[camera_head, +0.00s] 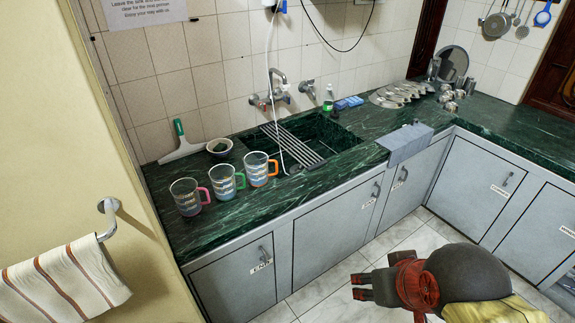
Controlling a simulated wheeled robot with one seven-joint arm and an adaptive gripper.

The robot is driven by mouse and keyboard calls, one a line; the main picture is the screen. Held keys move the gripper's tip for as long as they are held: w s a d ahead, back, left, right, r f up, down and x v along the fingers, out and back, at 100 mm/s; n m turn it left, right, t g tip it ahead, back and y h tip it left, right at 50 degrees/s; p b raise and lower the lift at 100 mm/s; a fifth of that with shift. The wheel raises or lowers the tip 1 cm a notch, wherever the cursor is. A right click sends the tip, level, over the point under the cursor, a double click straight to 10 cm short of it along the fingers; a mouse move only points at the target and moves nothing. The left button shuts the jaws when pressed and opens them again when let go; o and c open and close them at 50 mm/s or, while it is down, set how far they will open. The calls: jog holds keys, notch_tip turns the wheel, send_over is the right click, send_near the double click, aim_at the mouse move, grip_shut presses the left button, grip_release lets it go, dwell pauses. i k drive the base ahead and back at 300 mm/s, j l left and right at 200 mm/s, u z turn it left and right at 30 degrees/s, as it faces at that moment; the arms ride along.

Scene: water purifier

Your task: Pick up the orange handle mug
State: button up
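Three clear mugs stand upright in a row on the green counter at the left. The orange handle mug (257,169) is the rightmost, nearest the sink, with its handle to the right. The green handle mug (221,182) is in the middle. The pink handle mug (186,197) is at the left. My gripper (356,287) is low in the view, over the floor in front of the cabinets, well right of and below the mugs. Its two dark fingers point left with a gap between them, and it looks open and empty.
Behind the mugs are a small bowl (219,147) and a squeegee (181,142). Right of the orange handle mug is the sink (335,133) with a rack and a white hose. A towel (62,283) hangs at left.

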aim_at(256, 164)
jog(key=i+j+u, duration=0.1)
jog(key=i, duration=0.7)
jog(key=i+j+u, duration=0.15)
jog(key=i, duration=0.65)
jog(key=j, duration=0.1)
